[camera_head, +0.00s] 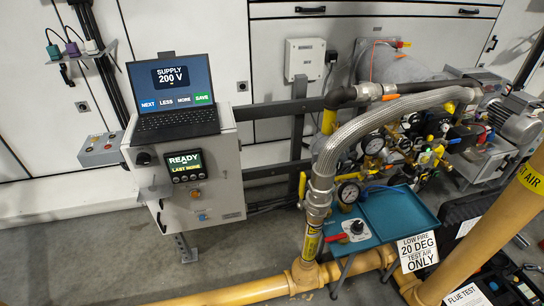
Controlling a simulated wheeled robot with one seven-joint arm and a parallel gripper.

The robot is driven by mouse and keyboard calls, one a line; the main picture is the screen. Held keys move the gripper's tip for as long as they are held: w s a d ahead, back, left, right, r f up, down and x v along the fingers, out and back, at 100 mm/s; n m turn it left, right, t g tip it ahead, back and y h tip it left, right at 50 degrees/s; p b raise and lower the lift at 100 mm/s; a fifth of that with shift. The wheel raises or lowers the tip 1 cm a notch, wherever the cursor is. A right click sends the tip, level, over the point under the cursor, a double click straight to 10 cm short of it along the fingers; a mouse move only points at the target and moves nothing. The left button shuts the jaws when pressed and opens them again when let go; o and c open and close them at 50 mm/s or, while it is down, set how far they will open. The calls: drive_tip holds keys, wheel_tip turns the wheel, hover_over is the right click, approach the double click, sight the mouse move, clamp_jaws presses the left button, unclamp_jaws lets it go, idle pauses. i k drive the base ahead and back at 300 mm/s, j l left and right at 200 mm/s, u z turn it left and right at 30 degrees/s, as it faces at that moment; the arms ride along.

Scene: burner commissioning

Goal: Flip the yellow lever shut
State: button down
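A slim upright yellow piece (302,187) stands just left of the lower end of the braided hose (345,140). It may be the yellow lever, but it is too small for me to be sure. I cannot read whether any lever is open or shut. My gripper is not in view.
A grey cabinet (220,170) carries a laptop (172,97) reading "SUPPLY 200 V" and a panel reading "READY". A teal tray (398,212) with a dial box (352,232) stands by the hose. Thick yellow pipes (235,294) cross the front. The floor (90,262) at left is clear.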

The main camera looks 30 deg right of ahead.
sight(301, 185)
drive_tip(key=i+j, duration=0.1)
drive_tip(key=j, duration=0.2)
drive_tip(key=i+j+z, duration=0.15)
drive_tip(key=j, duration=0.2)
drive_tip(key=i+j, duration=0.1)
drive_tip(key=j, duration=0.25)
drive_tip(key=i+j+z, duration=0.15)
drive_tip(key=j, duration=0.15)
